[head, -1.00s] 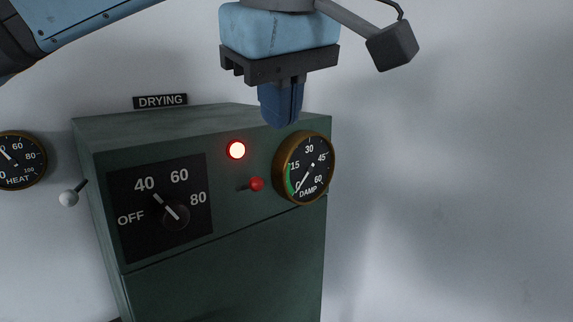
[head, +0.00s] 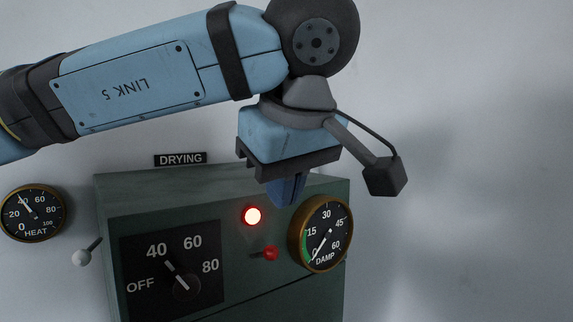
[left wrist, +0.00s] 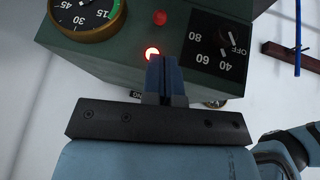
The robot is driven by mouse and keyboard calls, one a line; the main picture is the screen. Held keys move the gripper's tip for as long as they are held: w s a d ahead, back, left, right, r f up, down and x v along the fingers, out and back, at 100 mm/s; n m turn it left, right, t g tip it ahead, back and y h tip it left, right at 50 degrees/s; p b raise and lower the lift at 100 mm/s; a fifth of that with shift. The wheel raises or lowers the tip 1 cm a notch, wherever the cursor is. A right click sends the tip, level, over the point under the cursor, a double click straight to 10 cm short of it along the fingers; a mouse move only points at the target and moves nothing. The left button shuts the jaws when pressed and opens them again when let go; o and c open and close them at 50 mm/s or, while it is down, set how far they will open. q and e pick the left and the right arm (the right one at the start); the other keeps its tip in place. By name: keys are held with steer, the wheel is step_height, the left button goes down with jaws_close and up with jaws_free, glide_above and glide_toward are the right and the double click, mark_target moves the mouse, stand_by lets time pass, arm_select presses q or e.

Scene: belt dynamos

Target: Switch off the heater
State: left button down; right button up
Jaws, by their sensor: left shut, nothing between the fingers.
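The green heater cabinet (head: 110,215) stands against the wall under a DRYING sign (head: 180,159). Its front has a black dial plate marked OFF, 40, 60, 80 with a black knob (head: 186,288); the knob's pointer is toward 40. A red lamp (head: 253,216) is lit, and a small red-tipped lever (head: 270,254) sits below it. My left gripper (head: 287,192) is shut and empty, pointing down above the cabinet's top front edge near the lamp. The left wrist view shows its blue fingers (left wrist: 163,64) together just by the lit lamp (left wrist: 152,53). My right gripper is not in view.
A DAMP gauge (head: 321,234) is at the cabinet's right, its needle near 0. A HEAT gauge (head: 33,212) hangs on the wall at left, needle near 40. A lever with a pale knob (head: 81,258) sticks out beside the cabinet's left side. The wall at right is bare.

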mark_target(272, 248)
arm_select(q)
steer(key=p+x, duration=0.1)
steer(key=x, duration=0.7)
steer(key=shift+w+f, duration=0.15)
steer(key=shift+f, duration=0.05)
steer(key=shift+w+a+f, duration=0.1)
steer(key=shift+f, duration=0.1)
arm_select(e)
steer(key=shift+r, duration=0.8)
arm_select(q)
steer(key=shift+w+f, duration=0.1)
